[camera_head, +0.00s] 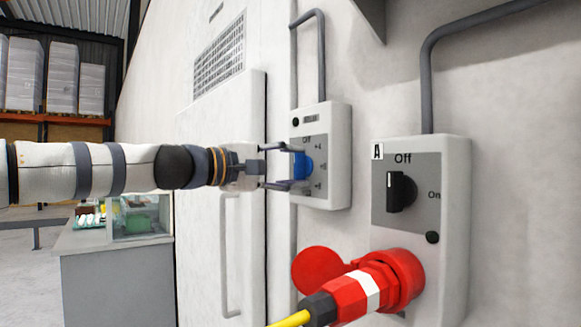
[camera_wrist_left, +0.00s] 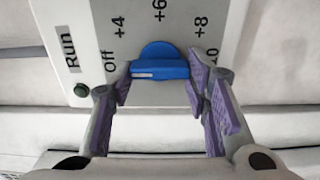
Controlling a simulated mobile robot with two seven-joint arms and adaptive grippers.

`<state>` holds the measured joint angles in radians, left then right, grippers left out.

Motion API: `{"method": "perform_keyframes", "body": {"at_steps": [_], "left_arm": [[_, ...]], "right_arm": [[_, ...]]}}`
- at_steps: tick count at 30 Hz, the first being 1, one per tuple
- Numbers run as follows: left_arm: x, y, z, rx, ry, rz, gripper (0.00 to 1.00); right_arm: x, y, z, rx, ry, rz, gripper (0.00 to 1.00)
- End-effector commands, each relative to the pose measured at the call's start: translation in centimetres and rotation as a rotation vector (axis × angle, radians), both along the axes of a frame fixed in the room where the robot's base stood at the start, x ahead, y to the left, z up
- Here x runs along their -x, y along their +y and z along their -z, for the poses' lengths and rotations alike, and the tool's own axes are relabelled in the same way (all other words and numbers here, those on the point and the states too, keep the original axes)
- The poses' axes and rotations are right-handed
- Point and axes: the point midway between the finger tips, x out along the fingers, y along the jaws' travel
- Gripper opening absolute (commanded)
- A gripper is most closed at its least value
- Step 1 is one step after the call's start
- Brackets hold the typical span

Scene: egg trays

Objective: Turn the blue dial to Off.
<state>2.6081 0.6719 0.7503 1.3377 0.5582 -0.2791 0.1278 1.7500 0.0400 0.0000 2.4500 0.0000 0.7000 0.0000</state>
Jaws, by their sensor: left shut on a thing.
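The blue dial (camera_head: 302,166) sits on a grey-white wall box (camera_head: 341,150) with labels Off and several numbers. In the left wrist view the dial (camera_wrist_left: 160,68) has a bar grip lying level, with a white mark on its left half, on the side of the Off label (camera_wrist_left: 110,60). My left gripper (camera_head: 284,166) reaches in from the left. In the wrist view its purple-padded fingers (camera_wrist_left: 160,82) stand at both ends of the bar, shut on it. My right gripper is in neither view.
A second switch box (camera_head: 455,190) with a black knob (camera_head: 400,192) is mounted to the right. A red plug (camera_head: 365,290) with a yellow cable sticks out below. A white cabinet door (camera_head: 222,150) and a counter (camera_head: 120,280) are on the left.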

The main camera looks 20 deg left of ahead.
Motion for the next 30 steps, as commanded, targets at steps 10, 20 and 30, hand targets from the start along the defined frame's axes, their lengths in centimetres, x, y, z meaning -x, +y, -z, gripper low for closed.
{"method": "perform_keyframes", "body": {"at_steps": [10, 20, 30], "left_arm": [[0.0, -0.2, 0.2, 0.012, 0.013, 0.005, 0.15], [0.0, -0.1, 0.1, 0.011, 0.011, 0.004, 0.63], [1.0, 0.8, -0.1, 0.012, 0.008, -0.001, 0.63]], "right_arm": [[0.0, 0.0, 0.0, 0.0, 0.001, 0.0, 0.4], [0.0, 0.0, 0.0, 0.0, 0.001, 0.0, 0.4], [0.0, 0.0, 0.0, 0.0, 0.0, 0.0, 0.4]]}}
